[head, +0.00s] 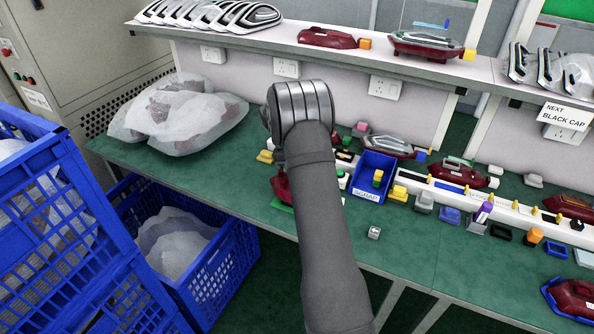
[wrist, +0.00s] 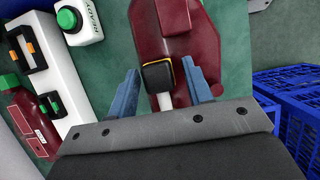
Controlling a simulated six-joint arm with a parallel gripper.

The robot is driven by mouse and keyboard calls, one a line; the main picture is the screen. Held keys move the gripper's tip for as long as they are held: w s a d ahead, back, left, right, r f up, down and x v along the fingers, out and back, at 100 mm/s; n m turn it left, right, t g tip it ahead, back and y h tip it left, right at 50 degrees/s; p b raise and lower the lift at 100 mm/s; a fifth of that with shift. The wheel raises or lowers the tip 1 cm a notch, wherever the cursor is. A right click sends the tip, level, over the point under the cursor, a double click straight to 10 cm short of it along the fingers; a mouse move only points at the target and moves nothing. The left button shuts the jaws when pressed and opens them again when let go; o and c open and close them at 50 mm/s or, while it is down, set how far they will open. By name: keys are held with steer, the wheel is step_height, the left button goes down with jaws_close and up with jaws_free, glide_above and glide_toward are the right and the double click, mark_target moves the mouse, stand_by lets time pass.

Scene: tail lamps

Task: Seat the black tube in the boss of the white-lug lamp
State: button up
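In the wrist view a dark red lamp (wrist: 205,45) lies under my gripper (wrist: 162,68). A black squarish part (wrist: 158,75) with a yellow edge stands over the lamp, between my fingers; I cannot tell whether it is the black tube or whether it is seated. A white piece (wrist: 165,104) shows just below it, possibly the white lug. The two blue-grey fingers stand apart, with a narrow gap seeming to show on each side of the black part. In the head view my arm hides the gripper; part of a red lamp (head: 280,186) shows beside it.
The wrist view shows a white rail (wrist: 58,75) with black clips, a green-topped READY box (wrist: 80,22) and another red body (wrist: 30,125) at left. In the head view a blue scrap bin (head: 373,169) stands right of my arm. Blue crates (head: 235,262) stand at left.

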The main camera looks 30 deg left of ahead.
steer(key=shift+o, duration=0.2)
steer(key=shift+r, duration=0.1)
steer(key=v, duration=1.7)
steer(key=shift+r, duration=0.15)
steer(key=x, duration=1.7)
steer(key=shift+r, duration=0.1)
